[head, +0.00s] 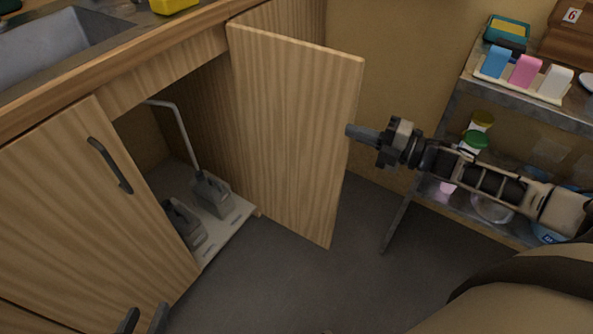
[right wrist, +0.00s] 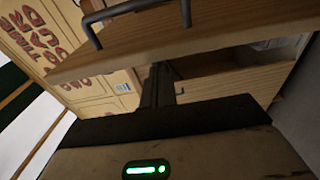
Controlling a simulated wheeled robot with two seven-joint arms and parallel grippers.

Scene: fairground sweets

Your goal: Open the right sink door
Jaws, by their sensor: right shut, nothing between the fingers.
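The right sink door (head: 292,135) stands swung well out from the cabinet, its plain face without a handle toward the head camera. My right gripper (head: 352,133) is shut and empty at the door's free edge; whether it touches cannot be told. In the right wrist view its dark fingers (right wrist: 158,85) are together, below a wooden panel (right wrist: 195,38) with a dark bar handle (right wrist: 135,12). My left gripper (head: 143,322) shows only its fingertips at the bottom edge, apart and empty, in front of the left sink door (head: 85,215), which is closed.
The open cabinet shows a pipe (head: 178,130) and grey items (head: 212,192) on its floor. The counter with a sink (head: 50,45) is above. A metal shelf rack (head: 530,100) with jars and coloured holders stands at the right. Grey floor (head: 300,285) lies clear in front.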

